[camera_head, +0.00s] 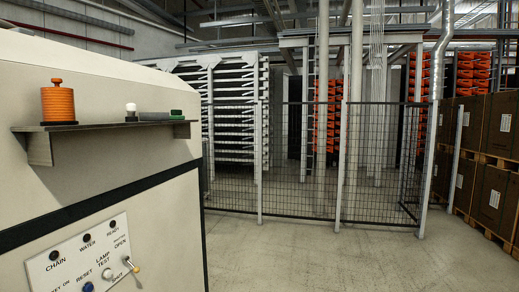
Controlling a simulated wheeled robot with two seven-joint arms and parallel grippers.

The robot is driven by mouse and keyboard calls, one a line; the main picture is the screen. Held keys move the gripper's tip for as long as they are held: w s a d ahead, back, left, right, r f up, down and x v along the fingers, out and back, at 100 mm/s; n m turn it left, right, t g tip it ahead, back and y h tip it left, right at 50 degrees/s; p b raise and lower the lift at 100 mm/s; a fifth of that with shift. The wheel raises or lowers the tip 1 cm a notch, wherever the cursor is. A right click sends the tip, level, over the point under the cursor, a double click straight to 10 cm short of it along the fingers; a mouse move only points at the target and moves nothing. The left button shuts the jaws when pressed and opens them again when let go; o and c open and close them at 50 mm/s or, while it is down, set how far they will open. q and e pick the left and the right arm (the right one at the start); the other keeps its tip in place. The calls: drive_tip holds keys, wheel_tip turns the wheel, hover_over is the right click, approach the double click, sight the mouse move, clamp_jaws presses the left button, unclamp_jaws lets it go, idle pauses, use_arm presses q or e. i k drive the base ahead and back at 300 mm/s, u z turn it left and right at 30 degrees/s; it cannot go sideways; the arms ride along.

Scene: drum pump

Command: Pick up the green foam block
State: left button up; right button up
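A small green block (176,112) sits at the right end of a narrow dark shelf (60,129) on the side of a large off-white machine cabinet (110,85). It is small and far off in the head view. A dark part shows at its lower edge. Just left of it is a flat grey piece (154,116); I cannot tell whether they touch. Neither of my grippers is in view.
The shelf also holds an orange ribbed cylinder (58,103) and a white-topped knob (131,107). A control panel (88,262) is below. A black mesh fence (300,160) stands behind; boxes (490,190) are stacked at right. The floor (300,255) between is clear.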

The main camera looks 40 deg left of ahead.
sight(176, 115)
drive_tip(key=u, duration=0.25)
drive_tip(key=i, duration=1.6)
drive_tip(key=u, duration=1.45)
drive_tip(key=i, duration=0.9)
drive_tip(key=u, duration=1.1)
